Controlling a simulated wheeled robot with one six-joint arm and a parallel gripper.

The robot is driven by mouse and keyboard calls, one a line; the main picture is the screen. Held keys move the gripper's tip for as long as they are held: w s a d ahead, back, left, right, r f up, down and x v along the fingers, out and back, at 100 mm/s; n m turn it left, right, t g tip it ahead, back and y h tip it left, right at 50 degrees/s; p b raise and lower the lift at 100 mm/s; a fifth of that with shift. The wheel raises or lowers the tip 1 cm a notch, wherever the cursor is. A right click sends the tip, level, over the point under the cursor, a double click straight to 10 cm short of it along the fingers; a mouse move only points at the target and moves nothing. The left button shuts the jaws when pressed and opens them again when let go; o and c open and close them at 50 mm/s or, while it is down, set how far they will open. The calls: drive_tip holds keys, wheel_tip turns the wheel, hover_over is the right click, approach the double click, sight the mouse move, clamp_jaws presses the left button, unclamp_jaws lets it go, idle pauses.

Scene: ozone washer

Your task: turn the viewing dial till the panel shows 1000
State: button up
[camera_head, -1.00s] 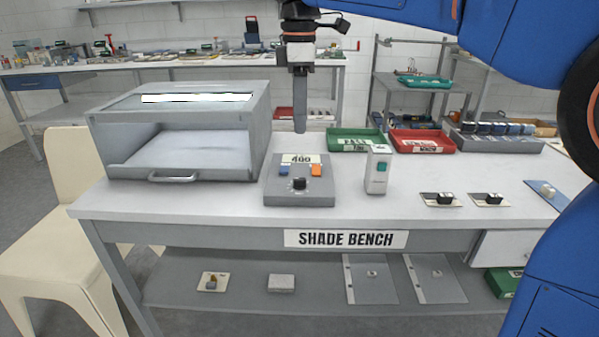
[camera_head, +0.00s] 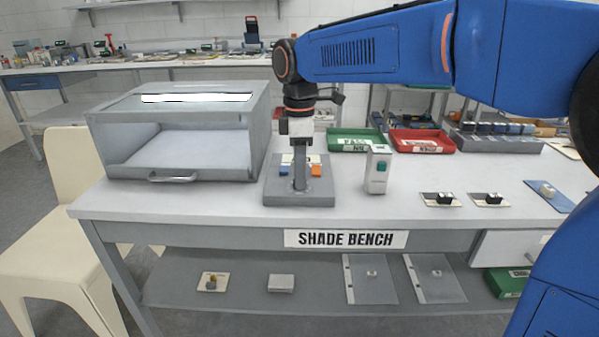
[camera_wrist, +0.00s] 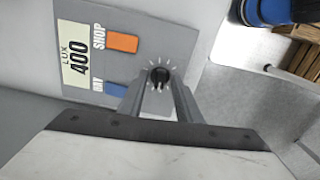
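The grey panel box (camera_head: 322,195) stands on the bench. Its display (camera_wrist: 76,62) reads LUX 400 in the wrist view. The black viewing dial (camera_wrist: 159,75), ringed by white tick marks, is on the panel below an orange button (camera_wrist: 122,42) marked SHOP and a blue button (camera_wrist: 115,90). My gripper (camera_wrist: 159,84) is open and points down at the dial, with a finger to either side of it. I cannot tell whether the fingers touch it. In the head view my gripper (camera_head: 300,187) hides the dial and part of the display.
A grey open-front viewing booth (camera_head: 215,175) stands left of the panel. Green (camera_head: 345,147) and red (camera_head: 425,149) trays lie behind.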

clamp_jaws()
